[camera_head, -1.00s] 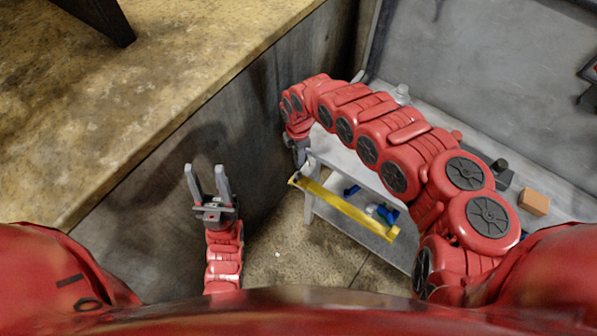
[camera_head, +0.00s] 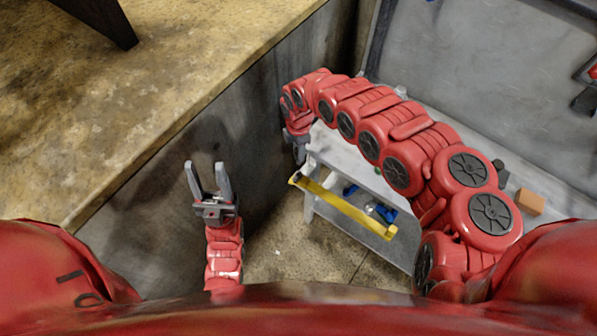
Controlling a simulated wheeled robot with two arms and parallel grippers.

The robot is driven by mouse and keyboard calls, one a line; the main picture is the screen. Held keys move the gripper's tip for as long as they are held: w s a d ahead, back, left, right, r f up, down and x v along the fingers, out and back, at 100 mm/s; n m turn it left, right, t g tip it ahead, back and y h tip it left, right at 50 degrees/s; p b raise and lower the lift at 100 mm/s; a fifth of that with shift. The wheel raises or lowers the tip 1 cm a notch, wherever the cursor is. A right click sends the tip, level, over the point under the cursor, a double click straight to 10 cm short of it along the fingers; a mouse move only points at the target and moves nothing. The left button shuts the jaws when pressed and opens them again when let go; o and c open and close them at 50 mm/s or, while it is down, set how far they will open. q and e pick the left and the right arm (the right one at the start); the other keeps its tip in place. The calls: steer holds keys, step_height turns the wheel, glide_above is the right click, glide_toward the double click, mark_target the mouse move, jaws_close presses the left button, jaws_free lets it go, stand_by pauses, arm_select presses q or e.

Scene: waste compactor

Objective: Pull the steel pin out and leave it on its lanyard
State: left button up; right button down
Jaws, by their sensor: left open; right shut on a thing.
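My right gripper (camera_head: 299,152) is at the end of the red arm that reaches across to the grey wall, just left of the bench corner. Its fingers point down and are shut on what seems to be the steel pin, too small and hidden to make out. The lanyard cannot be made out either. My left gripper (camera_head: 209,183) is open and empty, fingers pointing up the picture, in front of the dark grey wall (camera_head: 165,175).
A grey bench (camera_head: 335,150) with a lower shelf stands right of the wall. A yellow bar (camera_head: 345,207) runs along its front, with blue items (camera_head: 386,211) behind it. An orange-brown block (camera_head: 529,202) lies on the bench top at right.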

steer(key=shift+r+p, duration=1.8)
steer(key=shift+r, duration=0.6)
steer(key=w+d+b, duration=0.3)
steer(key=w+d, duration=0.2)
steer(key=d, duration=0.6)
steer(key=shift+w+d, duration=0.35)
steer(key=shift+d, duration=0.05)
stand_by(0.6)
steer(key=shift+b, duration=0.3)
steer(key=shift+f+b, duration=0.4)
steer(key=shift+f, duration=0.1)
